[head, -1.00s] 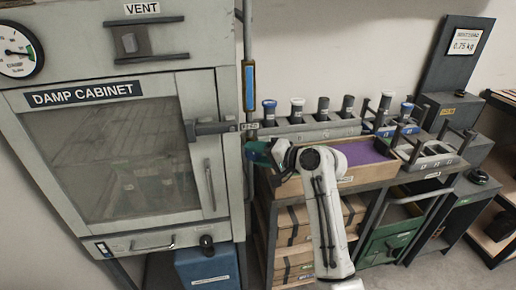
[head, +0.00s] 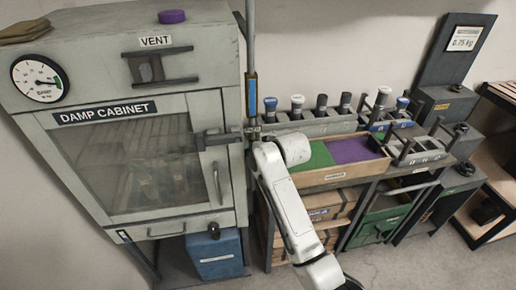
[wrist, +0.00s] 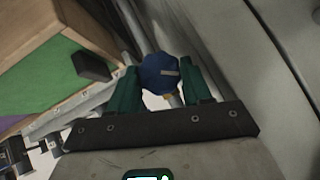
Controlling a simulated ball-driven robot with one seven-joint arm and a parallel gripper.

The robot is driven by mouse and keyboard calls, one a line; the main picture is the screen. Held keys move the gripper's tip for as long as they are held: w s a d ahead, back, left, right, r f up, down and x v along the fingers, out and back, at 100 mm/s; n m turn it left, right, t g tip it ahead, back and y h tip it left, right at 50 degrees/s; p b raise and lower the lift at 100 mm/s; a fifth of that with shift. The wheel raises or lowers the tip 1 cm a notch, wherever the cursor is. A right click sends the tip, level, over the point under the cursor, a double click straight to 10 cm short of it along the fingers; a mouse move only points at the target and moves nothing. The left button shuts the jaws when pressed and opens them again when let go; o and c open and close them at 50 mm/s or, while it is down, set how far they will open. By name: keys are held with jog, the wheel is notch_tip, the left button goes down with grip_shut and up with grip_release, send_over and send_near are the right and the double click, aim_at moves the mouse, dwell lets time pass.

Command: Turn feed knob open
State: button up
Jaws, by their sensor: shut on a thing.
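A blue faceted knob (wrist: 158,74) with a pale line on its face shows in the wrist view, with a bit of brass below it. My gripper (wrist: 160,66) has its two green fingers on either side of the knob and is shut on it. The fingers partly hide the knob's sides. In the head view my white arm reaches up to the vertical pipe (head: 250,40) at the cabinet's right edge. The arm hides the knob and most of my gripper there.
The damp cabinet (head: 165,100) stands close on the left, with its door handle (head: 217,183) near my arm. A wooden tray (head: 340,174) with green and purple sections is just right of my arm. Several capped bottles stand behind it. A blue box (head: 216,255) sits below the cabinet.

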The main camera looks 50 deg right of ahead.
jog(key=shift+h, duration=0.4)
dwell(0.3)
jog(key=o, duration=1)
jog(key=shift+o, duration=0.3)
jog(key=shift+w+a+r+p, duration=0.1)
jog(key=shift+p, duration=0.2)
